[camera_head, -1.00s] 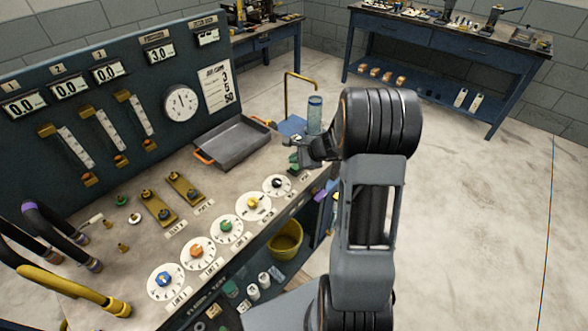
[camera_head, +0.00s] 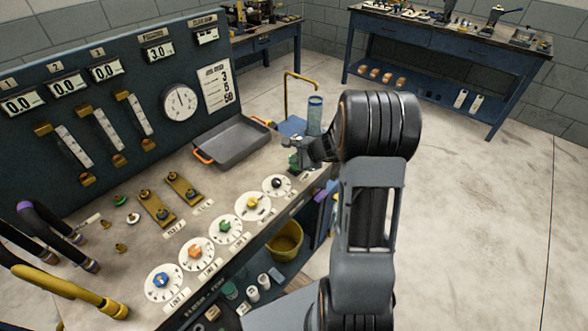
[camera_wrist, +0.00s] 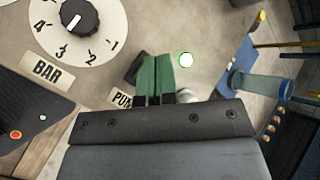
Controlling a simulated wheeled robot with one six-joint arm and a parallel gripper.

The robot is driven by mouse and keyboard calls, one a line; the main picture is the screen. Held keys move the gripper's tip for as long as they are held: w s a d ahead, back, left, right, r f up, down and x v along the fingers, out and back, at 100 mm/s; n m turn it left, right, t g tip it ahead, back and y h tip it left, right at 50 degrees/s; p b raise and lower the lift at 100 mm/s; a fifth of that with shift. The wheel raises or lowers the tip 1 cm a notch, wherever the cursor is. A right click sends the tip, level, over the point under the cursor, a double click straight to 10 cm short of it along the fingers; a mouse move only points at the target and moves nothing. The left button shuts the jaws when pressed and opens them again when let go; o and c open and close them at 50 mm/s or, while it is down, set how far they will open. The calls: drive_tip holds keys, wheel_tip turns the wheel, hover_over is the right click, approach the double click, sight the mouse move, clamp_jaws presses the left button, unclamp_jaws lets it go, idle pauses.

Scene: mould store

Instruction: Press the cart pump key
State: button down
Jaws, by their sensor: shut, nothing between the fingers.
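My gripper (camera_wrist: 155,78) has its two green fingers side by side, shut and empty, over the console top (camera_wrist: 115,62). In the head view my gripper (camera_head: 294,161) is at the console's right end, beyond the last dial. A label starting "PUM" (camera_wrist: 122,98) lies just left of the fingers in the wrist view, its end hidden by my gripper. A dark block (camera_wrist: 134,68) shows beside the fingers, partly covered; I cannot tell whether it is the pump key or whether they touch.
The BAR dial (camera_wrist: 78,20) is to the left in the wrist view. A grey tray (camera_head: 236,158) lies on the console near my gripper. Open floor (camera_head: 470,190) lies right of my arm.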

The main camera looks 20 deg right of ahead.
sight(296, 167)
drive_tip(key=shift+f+b, duration=0.45)
drive_tip(key=shift+b, duration=0.05)
idle(0.4)
drive_tip(key=shift+r, duration=0.2)
drive_tip(key=shift+r+p, duration=0.65)
drive_tip(key=shift+r, duration=0.1)
drive_tip(key=shift+r, duration=0.1)
wheel_tip(296, 167, up, 6)
drive_tip(key=p, duration=0.4)
idle(0.4)
